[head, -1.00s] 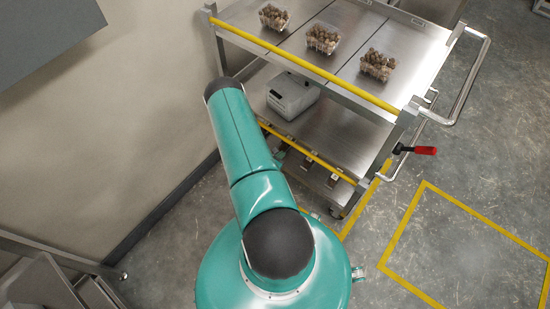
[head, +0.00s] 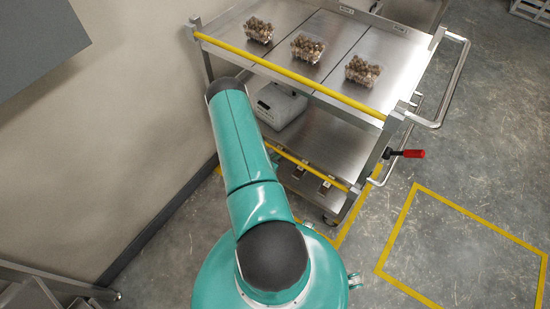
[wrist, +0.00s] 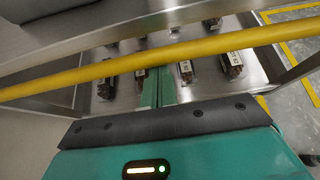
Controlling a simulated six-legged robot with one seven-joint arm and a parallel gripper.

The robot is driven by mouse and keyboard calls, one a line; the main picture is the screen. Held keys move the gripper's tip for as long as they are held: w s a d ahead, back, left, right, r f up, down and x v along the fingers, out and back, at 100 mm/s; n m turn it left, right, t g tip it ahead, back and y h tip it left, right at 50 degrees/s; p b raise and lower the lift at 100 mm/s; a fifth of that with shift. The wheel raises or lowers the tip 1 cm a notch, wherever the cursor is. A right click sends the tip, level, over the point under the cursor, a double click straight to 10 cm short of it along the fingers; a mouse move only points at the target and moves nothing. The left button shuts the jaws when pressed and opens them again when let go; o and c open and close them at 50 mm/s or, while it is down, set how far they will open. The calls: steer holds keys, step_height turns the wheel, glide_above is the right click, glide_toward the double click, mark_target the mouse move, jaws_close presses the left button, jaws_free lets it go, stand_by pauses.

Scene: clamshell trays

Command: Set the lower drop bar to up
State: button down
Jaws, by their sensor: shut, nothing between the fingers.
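The lower drop bar (head: 311,167) is a yellow rail along the front of the cart's lower level, partly hidden by my arm in the head view. A yellow bar (wrist: 220,43), which looks like the same lower bar, crosses the wrist view at a slight slant. My gripper (wrist: 157,82) shows there as two slim teal fingers held together, with nothing between them. Their tips are at the bar's lower edge in the picture; I cannot tell whether they touch it.
The upper yellow bar (head: 290,75) fronts the top shelf, where clear trays of brown pieces (head: 307,47) stand. A white-grey box (head: 281,103) sits on the lower shelf. Labelled dark items (wrist: 186,70) lie beyond the bar. A red-gripped lever (head: 413,154) sticks out right. A wall is left.

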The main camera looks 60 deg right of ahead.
step_height(320, 180, up, 10)
steer(key=shift+r, duration=0.15)
steer(key=shift+d, duration=0.15)
stand_by(0.3)
